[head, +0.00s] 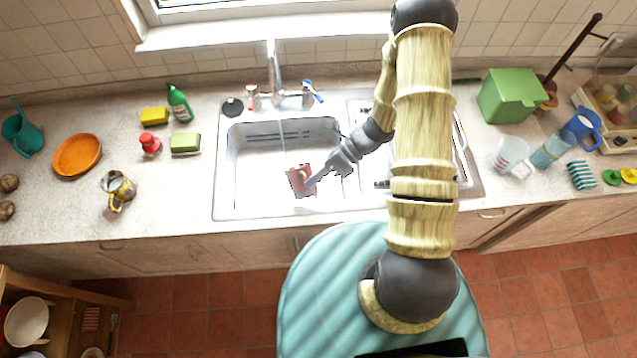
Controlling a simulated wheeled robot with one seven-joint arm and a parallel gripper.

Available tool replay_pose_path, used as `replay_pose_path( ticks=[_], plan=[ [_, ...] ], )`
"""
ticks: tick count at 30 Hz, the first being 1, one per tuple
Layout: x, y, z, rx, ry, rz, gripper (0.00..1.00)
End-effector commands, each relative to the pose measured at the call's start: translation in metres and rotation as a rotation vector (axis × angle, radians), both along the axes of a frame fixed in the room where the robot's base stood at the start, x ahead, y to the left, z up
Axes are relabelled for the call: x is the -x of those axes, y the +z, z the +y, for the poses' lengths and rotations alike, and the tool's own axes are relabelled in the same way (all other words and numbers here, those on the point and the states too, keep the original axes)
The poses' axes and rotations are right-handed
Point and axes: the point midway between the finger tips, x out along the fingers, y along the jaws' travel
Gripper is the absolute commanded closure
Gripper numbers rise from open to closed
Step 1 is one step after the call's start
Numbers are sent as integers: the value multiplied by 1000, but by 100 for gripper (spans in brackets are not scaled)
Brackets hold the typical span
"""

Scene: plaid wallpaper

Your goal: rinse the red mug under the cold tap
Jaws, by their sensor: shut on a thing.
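The red mug (298,181) is in the head view, over the white sink basin (245,185), towards its front middle. My gripper (312,182) is shut on the mug from its right side and partly hides it. I cannot tell whether the mug touches the basin floor. The tap spout (273,65) stands at the back of the sink, behind the mug. A tap handle with red (253,97) is left of the spout, and one with blue (312,94) is right of it.
Left of the sink are a green bottle (179,103), a red-topped bottle (150,144), sponges and an orange bowl (78,155). My arm crosses the drainer on the right. A green bin (510,96) and a clear jug (508,153) stand further right.

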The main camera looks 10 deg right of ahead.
Motion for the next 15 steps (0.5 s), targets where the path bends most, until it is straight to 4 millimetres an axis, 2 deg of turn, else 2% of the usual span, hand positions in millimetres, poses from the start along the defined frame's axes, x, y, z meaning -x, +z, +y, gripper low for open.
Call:
replay_pose_path(
  ticks=[15],
  plan=[
    [-39,-11,11,0,2,-2,100]
  ],
)
